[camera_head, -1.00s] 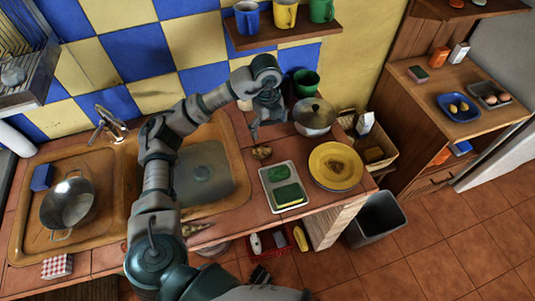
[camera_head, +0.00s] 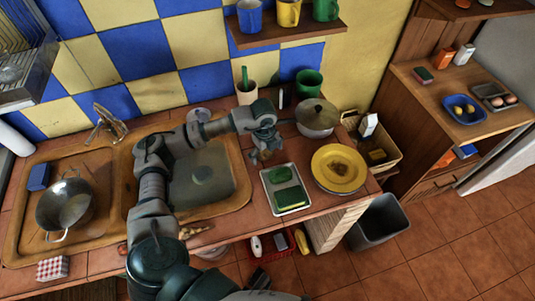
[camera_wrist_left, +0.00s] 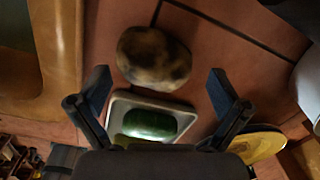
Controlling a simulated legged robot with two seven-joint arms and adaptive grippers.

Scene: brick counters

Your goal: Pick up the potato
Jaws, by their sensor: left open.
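The potato (camera_wrist_left: 153,57) is a brown, dark-mottled lump on the tiled counter beside the tray. In the wrist view it lies just beyond my left gripper (camera_wrist_left: 158,78), in line with the gap between the two spread fingers. In the head view my left gripper (camera_head: 263,148) points down over the potato's spot and hides most of the potato. The left gripper is open and empty. I cannot see a right gripper clearly.
A metal tray (camera_head: 266,197) with green items and a yellow plate (camera_head: 339,168) stand close by. The sink (camera_head: 205,180) is to the left.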

